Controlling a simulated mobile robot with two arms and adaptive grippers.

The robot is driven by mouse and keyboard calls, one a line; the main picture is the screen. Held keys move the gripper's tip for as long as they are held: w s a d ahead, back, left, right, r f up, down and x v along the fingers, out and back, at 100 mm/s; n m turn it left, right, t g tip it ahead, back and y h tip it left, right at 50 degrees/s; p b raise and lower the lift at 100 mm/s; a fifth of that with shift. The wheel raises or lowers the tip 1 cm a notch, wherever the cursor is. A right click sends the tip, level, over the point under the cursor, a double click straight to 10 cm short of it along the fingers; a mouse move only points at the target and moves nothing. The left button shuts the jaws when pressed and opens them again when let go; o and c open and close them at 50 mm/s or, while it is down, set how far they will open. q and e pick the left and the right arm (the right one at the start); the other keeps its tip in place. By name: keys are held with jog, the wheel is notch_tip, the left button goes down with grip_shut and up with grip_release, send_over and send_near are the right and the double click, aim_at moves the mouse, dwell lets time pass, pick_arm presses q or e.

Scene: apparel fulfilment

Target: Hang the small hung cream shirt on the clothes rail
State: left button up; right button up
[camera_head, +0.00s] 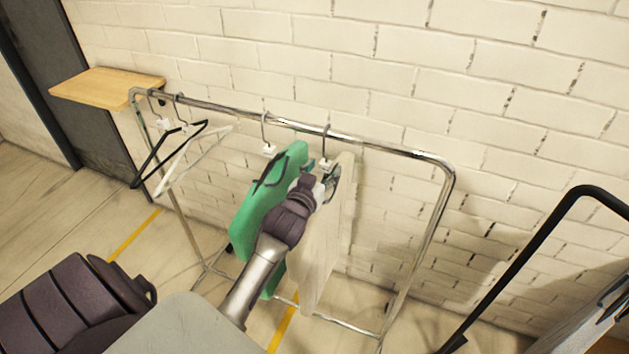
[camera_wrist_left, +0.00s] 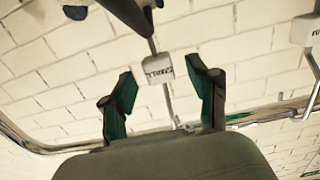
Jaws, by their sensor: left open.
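The cream shirt (camera_head: 321,240) hangs on the clothes rail (camera_head: 290,119), to the right of a green garment. Its hanger hook (camera_head: 326,131) appears to be over the bar, with a white block (camera_head: 326,163) below the hook. My left gripper (camera_head: 328,178) is at the top of the shirt, just below that block, and partly covers the collar area. In the left wrist view its two fingers (camera_wrist_left: 165,88) are spread. The white block (camera_wrist_left: 158,68) of the hanger shows between them, with no finger visibly touching it. My right gripper is not in view.
A green garment (camera_head: 262,205) hangs close left of the shirt. Empty black (camera_head: 165,150) and white (camera_head: 185,162) hangers hang at the rail's left end. A wooden shelf (camera_head: 105,86) is behind left, a black frame (camera_head: 530,255) at right. The bar's right part is free.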

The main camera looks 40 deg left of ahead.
pick_arm(q)
jog(key=v, duration=1.1)
jog(key=shift+r, duration=0.1)
jog(key=s+d+f+m+g+h, duration=0.2)
jog(key=s+d+f+g, duration=0.5)
jog(key=s, duration=0.4)
jog(key=s+d+f+m+g+h, duration=0.25)
jog(key=s+d+f+g, duration=0.4)
jog(key=s, duration=0.45)
notch_tip(320, 180, down, 26)
jog(key=s+b, duration=0.1)
jog(key=s+a+f+g+b, duration=0.1)
jog(key=s+a+f+g, duration=0.1)
jog(key=s+f, duration=1.5)
jog(key=shift+a+f+b, duration=0.3)
jog(key=shift+f, duration=0.4)
